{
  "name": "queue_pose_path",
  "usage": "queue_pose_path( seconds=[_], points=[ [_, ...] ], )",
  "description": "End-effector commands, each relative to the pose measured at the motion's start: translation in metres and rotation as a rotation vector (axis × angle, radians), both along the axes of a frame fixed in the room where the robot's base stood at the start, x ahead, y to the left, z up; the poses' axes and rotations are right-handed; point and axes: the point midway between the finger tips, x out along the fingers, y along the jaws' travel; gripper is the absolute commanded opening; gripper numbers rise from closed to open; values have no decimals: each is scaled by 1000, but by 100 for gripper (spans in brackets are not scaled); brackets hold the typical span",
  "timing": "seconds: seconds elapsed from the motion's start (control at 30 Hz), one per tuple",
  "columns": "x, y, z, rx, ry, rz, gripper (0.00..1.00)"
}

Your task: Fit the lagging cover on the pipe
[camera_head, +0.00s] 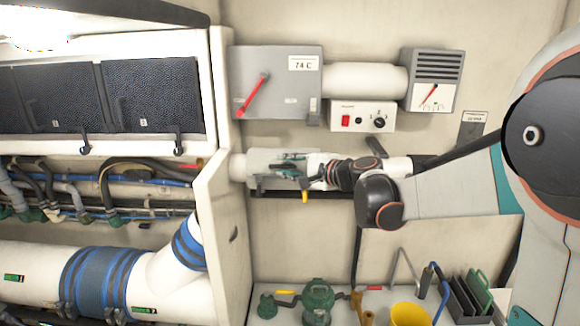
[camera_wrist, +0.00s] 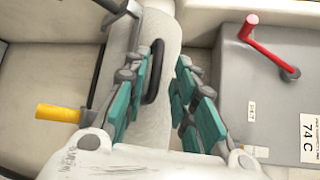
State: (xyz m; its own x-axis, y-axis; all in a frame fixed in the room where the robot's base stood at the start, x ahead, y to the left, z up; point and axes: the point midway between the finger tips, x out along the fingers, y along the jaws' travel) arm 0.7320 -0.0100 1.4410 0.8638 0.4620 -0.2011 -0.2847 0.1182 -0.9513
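A pale lagging cover (camera_head: 262,163) sits along the white wall pipe (camera_head: 238,166), left of centre in the head view. In the wrist view, a pale rounded surface (camera_wrist: 168,37) with a black loop handle (camera_wrist: 154,72) lies ahead of my gripper; I cannot tell where cover and pipe meet. My gripper (camera_wrist: 165,62) has its teal fingers spread, one on each side of the handle. The handle is close to the left finger, with a gap to the right finger. In the head view my gripper (camera_head: 296,165) is in front of the cover and hides part of it.
A grey box with a red lever (camera_head: 252,95) and a gauge box (camera_head: 434,80) hang above. A control box (camera_head: 362,115) is just over my wrist. A yellow-handled lever (camera_head: 305,197) is below my gripper. A green pump (camera_head: 318,300) and a yellow bucket (camera_head: 408,314) stand below.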

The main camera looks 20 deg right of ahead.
Motion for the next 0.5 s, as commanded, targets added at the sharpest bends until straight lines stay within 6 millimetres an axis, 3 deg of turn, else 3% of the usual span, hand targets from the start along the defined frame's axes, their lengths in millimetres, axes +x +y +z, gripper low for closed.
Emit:
queue_pose_path(
  seconds=[0.33, 0.5],
  points=[
    [-1, -1, 0, 0, 0, 0, 33],
    [-15, -9, 4, 0, 1, -2, 33]
  ],
)
